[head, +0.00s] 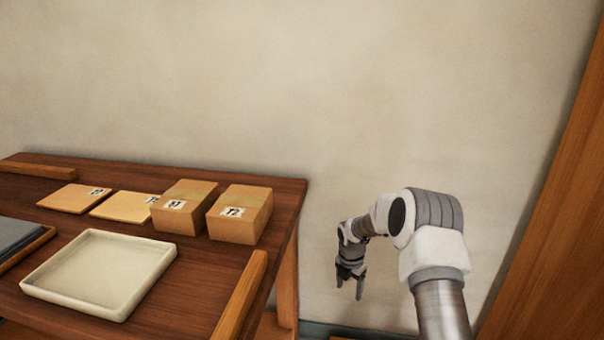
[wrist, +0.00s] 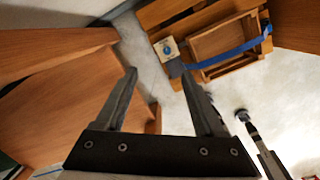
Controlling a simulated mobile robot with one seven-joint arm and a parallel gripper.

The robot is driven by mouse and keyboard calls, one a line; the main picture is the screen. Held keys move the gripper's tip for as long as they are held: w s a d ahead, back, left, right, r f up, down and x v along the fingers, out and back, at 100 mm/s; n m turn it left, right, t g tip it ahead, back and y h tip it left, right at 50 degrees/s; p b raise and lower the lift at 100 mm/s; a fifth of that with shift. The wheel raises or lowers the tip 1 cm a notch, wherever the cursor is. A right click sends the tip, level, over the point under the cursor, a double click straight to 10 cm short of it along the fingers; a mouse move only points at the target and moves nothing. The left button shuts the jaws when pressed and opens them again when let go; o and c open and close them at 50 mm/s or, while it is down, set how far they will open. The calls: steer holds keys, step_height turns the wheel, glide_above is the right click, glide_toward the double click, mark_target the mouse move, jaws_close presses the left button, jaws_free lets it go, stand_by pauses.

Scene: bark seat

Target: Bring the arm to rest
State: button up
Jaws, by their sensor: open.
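My gripper (head: 350,283) hangs with its fingers pointing down in the head view, to the right of the wooden table (head: 188,293) and apart from it. My arm is bent over at the elbow, in front of the pale wall. In the wrist view my gripper (wrist: 165,88) has its two dark fingers spread wide, with nothing between them. It holds nothing.
The table carries a cream tray (head: 98,272), two boxes (head: 240,214) with number labels, flat tan pieces (head: 75,198) and a raised edge strip (head: 240,297). A wooden panel (head: 560,200) stands at right. The wrist view shows slatted wood (wrist: 215,45) with a blue strap.

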steer(key=s+r+m+t, duration=0.1)
steer(key=s+r+m, duration=0.3)
steer(key=r, duration=0.6)
steer(key=s+r+m, duration=0.4)
steer(key=s+r, duration=0.1)
steer(key=r, duration=0.4)
steer(key=s+r+m+t, duration=0.1)
steer(key=s+r+m, duration=0.3)
steer(key=r, duration=0.6)
steer(key=s+r+m+t, duration=0.1)
steer(key=s+r+m, duration=0.3)
steer(key=s+m, duration=0.65)
steer(key=s+r+m+t, duration=0.1)
steer(key=s+r+m, duration=0.3)
steer(key=s, duration=1.1)
step_height(320, 180, up, 20)
steer(key=p, duration=2)
steer(key=shift+f+m+y+p, duration=0.15)
steer(key=shift+m+y+p, duration=0.2)
steer(key=shift+m, duration=0.1)
